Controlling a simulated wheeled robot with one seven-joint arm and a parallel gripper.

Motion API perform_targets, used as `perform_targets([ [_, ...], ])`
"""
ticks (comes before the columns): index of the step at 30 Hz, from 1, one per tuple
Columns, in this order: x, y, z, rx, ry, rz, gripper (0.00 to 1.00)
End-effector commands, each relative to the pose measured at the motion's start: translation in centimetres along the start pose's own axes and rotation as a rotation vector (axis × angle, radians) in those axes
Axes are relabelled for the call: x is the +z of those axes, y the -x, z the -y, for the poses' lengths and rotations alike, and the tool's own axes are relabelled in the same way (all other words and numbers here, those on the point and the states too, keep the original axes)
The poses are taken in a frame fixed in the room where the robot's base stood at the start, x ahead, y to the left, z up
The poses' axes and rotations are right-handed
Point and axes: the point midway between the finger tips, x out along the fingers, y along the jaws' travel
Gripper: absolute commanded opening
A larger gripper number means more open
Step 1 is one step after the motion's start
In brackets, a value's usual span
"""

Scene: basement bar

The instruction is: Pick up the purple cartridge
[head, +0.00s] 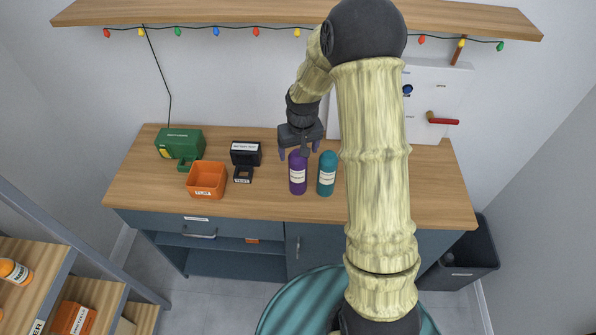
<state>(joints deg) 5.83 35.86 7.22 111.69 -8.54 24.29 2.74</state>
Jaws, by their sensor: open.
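The purple cartridge (298,176) stands upright on the wooden counter, with a white label on its front. My gripper (299,154) is open and sits just above and behind the cartridge's top, fingers pointing down. One finger shows left of the cartridge's top and another to its right. I cannot tell whether the fingers touch it. A teal cartridge (327,175) of similar shape stands upright close to its right.
On the counter (420,185) to the left are an orange bin (207,180), a green box (180,144) and a black device (245,153). A white panel with a red handle (442,119) stands behind. A dark bin (462,268) is on the floor at right.

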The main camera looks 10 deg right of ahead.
Motion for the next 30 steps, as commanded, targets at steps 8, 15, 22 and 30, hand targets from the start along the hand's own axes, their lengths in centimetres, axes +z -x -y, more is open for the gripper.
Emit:
perform_targets([
  [8,-0.1,-2.8,0.1,0.000,0.000,0.005,0.78],
  [15,-0.1,-4.5,0.0,0.001,0.001,0.001,0.78],
  [22,-0.1,-4.6,0.0,0.001,0.000,0.000,0.78],
  [30,-0.1,-4.6,0.0,0.001,0.000,0.000,0.78],
])
